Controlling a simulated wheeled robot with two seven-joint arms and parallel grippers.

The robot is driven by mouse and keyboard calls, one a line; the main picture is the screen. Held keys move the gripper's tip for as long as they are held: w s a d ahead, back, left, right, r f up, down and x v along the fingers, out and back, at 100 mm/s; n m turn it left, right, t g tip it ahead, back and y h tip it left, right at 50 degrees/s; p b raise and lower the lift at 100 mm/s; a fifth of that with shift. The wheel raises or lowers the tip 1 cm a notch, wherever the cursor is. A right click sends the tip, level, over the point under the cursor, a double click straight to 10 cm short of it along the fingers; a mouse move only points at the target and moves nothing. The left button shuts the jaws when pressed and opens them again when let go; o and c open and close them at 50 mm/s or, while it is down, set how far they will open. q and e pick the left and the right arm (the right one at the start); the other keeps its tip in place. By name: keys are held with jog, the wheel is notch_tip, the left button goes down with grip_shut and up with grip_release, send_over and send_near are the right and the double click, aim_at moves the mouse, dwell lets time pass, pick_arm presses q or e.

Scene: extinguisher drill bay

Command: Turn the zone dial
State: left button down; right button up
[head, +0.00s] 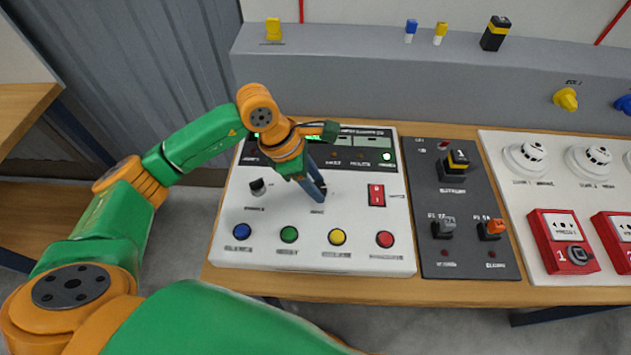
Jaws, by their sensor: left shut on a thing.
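The white control panel (230,215) lies on the wooden bench. My left gripper (321,191) reaches down onto the middle of this panel, its dark blue fingers shut on a small dark knob that they almost wholly hide; by its place above a label it appears to be the zone dial. Its pointer and setting cannot be made out. A black knob (258,187) stands to the left of the gripper, apart from it. My right gripper is not in view.
A red rocker switch (377,195) is right of the gripper. Blue, green (289,234), yellow and red buttons line the panel's front. A display strip (350,150) lies behind. A dark panel (460,220) with switches and a white board with detectors (525,158) stand further right.

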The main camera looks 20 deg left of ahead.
aim_at(305, 202)
pick_arm(q)
jog(key=n+b, duration=0.1)
jog(key=n, duration=0.1)
jog(key=n+t+b, duration=0.1)
jog(key=shift+s+f+n+y+b, duration=0.1)
jog(key=shift+f+n+y+b, duration=0.05)
jog(key=shift+n+y+b, duration=0.2)
jog(key=shift+d+n+t+y+b, duration=0.1)
jog(key=shift+n+t+y+b, duration=0.4)
jog(key=shift+n, duration=0.55)
jog(key=shift+n+t+y+b, duration=0.1)
jog(key=shift+n+t+b, duration=0.1)
jog(key=shift+n+b, duration=0.65)
jog(key=shift+r+n, duration=0.2)
jog(key=shift+n, duration=0.15)
jog(key=shift+c, duration=2.1)
grip_release()
jog(key=shift+s, duration=0.1)
jog(key=v, duration=0.7)
jog(key=shift+b, duration=0.35)
